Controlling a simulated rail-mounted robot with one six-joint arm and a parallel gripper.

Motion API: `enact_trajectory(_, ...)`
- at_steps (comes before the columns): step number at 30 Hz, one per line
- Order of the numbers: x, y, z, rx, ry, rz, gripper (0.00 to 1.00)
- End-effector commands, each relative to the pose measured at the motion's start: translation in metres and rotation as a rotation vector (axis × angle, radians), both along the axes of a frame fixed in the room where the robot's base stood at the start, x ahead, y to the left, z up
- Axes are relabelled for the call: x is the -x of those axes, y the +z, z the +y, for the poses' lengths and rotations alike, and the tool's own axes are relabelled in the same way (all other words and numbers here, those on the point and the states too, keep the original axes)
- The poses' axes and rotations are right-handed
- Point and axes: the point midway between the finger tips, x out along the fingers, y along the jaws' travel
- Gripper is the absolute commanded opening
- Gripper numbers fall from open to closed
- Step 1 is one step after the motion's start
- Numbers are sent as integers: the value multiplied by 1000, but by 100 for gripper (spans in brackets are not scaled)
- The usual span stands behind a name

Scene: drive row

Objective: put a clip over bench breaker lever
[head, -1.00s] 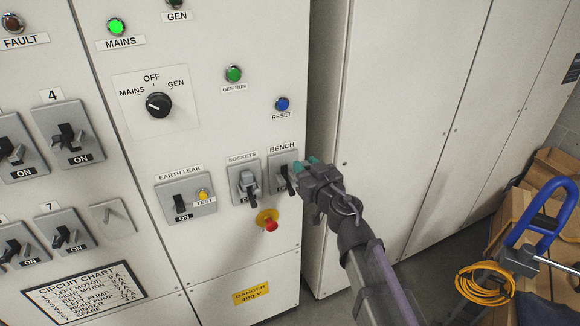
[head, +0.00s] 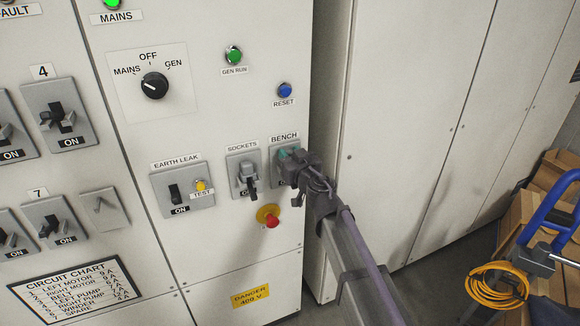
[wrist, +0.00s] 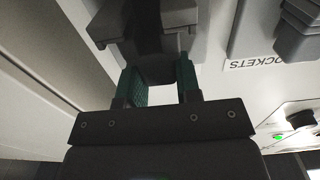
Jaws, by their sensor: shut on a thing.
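The bench breaker (head: 275,153) is a grey plate on the cabinet, under the BENCH label. My gripper (head: 290,155) is right in front of it and hides most of it, including its lever. In the wrist view my gripper's two green fingertips (wrist: 160,82) stand on either side of a dark grey piece, which I take to be the clip (wrist: 163,45). It blends with the dark breaker parts behind it, so I cannot tell whether it is around the lever or only against it. The gripper is shut on it.
The sockets breaker (head: 244,176) is close on the left, with its lever sticking out. A red stop button (head: 269,217) on a yellow disc is just below. A blue reset button (head: 285,90) is above. Plain cabinet doors (head: 400,120) stand to the right.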

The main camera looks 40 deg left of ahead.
Motion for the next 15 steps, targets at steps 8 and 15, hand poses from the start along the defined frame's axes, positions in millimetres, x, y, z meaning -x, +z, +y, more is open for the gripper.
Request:
enact_trajectory(8, -1, -4, 3, 0, 0, 0, 4)
enact_trajectory(15, -1, -6, 3, 0, 0, 0, 44)
